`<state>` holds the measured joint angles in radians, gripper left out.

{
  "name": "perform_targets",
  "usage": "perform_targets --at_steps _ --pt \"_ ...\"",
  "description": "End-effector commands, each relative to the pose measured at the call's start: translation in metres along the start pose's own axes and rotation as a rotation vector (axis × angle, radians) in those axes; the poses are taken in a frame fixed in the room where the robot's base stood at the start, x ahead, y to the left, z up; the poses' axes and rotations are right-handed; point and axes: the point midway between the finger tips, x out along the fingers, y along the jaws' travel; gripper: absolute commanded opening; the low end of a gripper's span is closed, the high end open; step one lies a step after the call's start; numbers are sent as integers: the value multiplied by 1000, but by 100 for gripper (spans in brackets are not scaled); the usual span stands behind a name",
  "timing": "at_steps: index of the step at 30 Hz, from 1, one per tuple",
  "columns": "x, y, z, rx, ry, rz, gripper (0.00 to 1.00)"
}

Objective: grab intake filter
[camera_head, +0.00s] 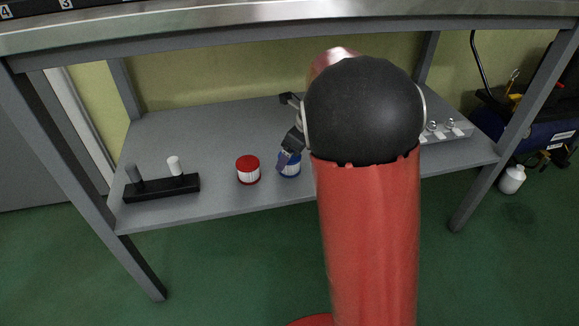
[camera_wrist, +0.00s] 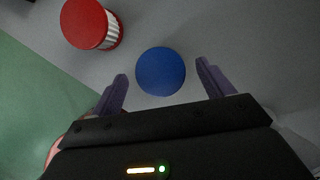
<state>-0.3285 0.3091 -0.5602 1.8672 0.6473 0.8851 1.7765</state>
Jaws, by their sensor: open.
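Two filter-like canisters with white pleated sides stand on the lower shelf (camera_head: 220,130). One has a red cap (camera_head: 248,163) and one has a blue cap (camera_head: 292,171). The pictures do not show which is the intake filter. My gripper (camera_head: 287,160) is at the blue-capped one and partly hides it in the head view. In the wrist view, my open gripper (camera_wrist: 161,68) has one finger on each side of the blue cap (camera_wrist: 160,72), with gaps on both sides. The red-capped canister (camera_wrist: 90,26) is outside the fingers, at the upper left.
A black block (camera_head: 162,188) with a grey and a white peg stands at the shelf's left. A grey holder with several knobs (camera_head: 447,130) is at the right. The steel worktop (camera_head: 250,28) runs above the shelf. A white bottle (camera_head: 512,179) stands on the green floor.

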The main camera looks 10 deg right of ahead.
Motion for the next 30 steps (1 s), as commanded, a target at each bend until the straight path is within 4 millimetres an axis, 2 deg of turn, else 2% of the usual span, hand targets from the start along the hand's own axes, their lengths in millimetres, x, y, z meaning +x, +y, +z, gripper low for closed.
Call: perform_targets --at_steps 2,8,20,30 --pt "10 0 -1 0 1 -1 80" --pt "9 0 0 0 0 -1 80" --pt "9 0 0 0 0 -1 31" --pt "4 0 2 -1 -1 -1 31"
